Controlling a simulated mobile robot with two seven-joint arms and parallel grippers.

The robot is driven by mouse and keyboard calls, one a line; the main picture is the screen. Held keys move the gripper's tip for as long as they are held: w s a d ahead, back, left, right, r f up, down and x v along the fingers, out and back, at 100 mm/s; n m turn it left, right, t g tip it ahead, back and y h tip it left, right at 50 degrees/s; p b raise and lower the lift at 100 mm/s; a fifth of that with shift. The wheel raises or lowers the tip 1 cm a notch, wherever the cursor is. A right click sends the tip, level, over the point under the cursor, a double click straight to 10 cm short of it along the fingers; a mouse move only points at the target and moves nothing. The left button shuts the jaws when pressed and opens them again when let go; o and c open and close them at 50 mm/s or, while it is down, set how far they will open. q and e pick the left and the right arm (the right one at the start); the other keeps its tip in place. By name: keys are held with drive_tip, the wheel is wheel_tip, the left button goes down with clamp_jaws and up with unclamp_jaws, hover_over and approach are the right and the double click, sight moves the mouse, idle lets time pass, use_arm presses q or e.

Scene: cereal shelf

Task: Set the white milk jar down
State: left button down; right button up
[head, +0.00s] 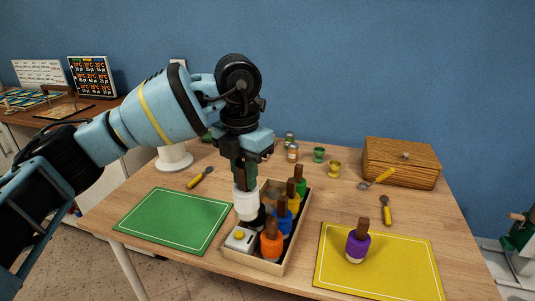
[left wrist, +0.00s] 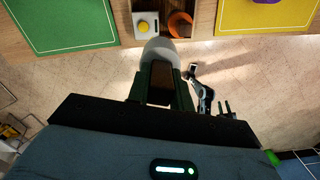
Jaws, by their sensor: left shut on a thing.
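The white milk jar (head: 246,203) hangs from my left gripper (head: 244,180), which is shut on its brown handle. In the head view it is over the left side of the wooden tray (head: 284,258); I cannot tell whether its base touches anything. In the left wrist view the white jar (left wrist: 160,48) shows beyond the fingers of my left gripper (left wrist: 160,88). The tray holds orange (head: 271,246), blue (head: 282,219), yellow (head: 293,202) and green (head: 299,186) jars with brown handles, and a white box with a yellow button (head: 240,238).
A green mat (head: 172,220) lies left of the tray, mostly bare. A yellow mat (head: 385,268) lies right, with a purple jar (head: 357,246) on it. A wooden box (head: 400,165), small green cups (head: 319,155) and small tins (head: 292,152) stand behind.

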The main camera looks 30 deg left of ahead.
sight(251, 195)
use_arm(q)
drive_tip(key=m, duration=0.3)
drive_tip(key=d+m, duration=0.1)
drive_tip(key=shift+s+f+m, duration=0.3)
drive_tip(key=shift+s, duration=0.1)
drive_tip(key=d+m, duration=0.1)
drive_tip(key=m, duration=0.2)
drive_tip(key=s+m, duration=0.1)
drive_tip(key=m, duration=0.3)
drive_tip(key=s+d+f+m+b, duration=0.1)
drive_tip(key=m, duration=0.2)
drive_tip(key=shift+s+d+m, duration=0.25)
drive_tip(key=shift+d+m, duration=0.05)
drive_tip(key=shift+m, duration=0.1)
drive_tip(key=m, duration=0.3)
drive_tip(key=s+d+m, duration=0.1)
drive_tip(key=shift+s+f, duration=0.1)
drive_tip(key=shift+f, duration=0.2)
drive_tip(key=s+d+f+m+b, duration=0.2)
drive_tip(key=s+m, duration=0.3)
drive_tip(key=m, duration=1.4)
drive_tip(key=shift+s+d, duration=0.2)
drive_tip(key=shift+d, duration=0.3)
drive_tip(key=shift+f, duration=0.1)
